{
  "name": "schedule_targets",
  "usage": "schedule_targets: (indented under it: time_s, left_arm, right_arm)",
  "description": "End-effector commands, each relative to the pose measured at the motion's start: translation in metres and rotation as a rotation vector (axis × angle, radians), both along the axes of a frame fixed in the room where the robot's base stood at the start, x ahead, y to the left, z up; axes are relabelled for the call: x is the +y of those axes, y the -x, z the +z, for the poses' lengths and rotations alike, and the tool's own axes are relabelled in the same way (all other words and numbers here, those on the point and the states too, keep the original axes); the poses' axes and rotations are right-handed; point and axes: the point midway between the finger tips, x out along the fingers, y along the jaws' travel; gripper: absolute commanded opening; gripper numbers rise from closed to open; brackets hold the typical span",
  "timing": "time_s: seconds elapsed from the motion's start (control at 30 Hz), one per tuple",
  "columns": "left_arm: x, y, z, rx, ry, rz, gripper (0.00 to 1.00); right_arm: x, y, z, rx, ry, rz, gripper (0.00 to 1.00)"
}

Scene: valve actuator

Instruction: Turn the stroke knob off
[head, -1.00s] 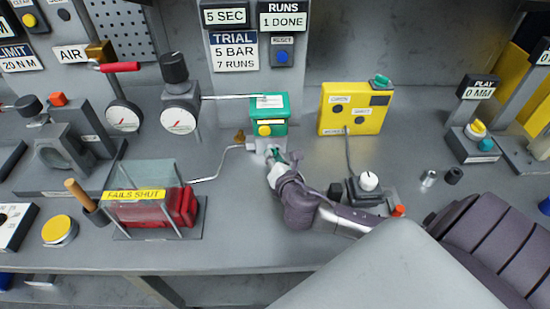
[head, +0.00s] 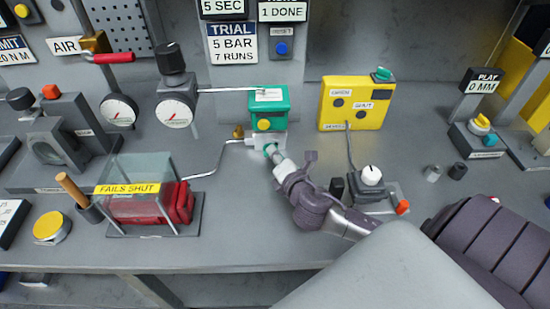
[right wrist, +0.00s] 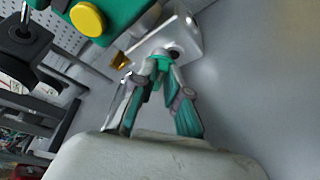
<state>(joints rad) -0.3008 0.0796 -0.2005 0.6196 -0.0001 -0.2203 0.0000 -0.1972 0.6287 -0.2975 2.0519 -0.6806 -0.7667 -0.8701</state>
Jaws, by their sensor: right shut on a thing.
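A small teal knob (head: 270,150) sits on the front of a pale metal block (head: 252,143) under the green box (head: 276,103). No readable label marks it as the stroke knob. My right gripper (head: 277,156) reaches it from the lower right and is shut on it. In the right wrist view, the gripper's two teal-padded fingers (right wrist: 155,72) close around the teal knob (right wrist: 161,61), partly hiding it, in front of the pale block (right wrist: 178,38). The green box carries a yellow button (head: 264,125). My left gripper is not in view.
A yellow box (head: 356,104) stands to the right, with a cable to a white-knobbed unit (head: 371,176) near my right forearm. A red part under a clear guard (head: 150,200) stands left. Gauges (head: 175,114) stand behind. Bare bench lies between guard and forearm.

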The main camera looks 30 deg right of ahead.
Motion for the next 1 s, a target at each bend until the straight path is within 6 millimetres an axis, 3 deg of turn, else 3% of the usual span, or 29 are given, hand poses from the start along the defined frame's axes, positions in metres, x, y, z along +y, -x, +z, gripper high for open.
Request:
schedule_targets:
  time_s: [0.1, 0.4, 1.0]
  left_arm:
    - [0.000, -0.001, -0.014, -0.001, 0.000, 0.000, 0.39]
    - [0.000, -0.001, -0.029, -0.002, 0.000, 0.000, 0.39]
    - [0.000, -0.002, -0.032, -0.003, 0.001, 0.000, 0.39]
  right_arm:
    - [-0.001, 0.001, -0.006, -0.043, -0.070, -0.003, 0.00]
    - [-0.002, 0.001, -0.006, -0.118, -0.192, -0.003, 0.00]
    - [-0.002, 0.001, -0.004, -0.140, -0.227, -0.002, 0.00]
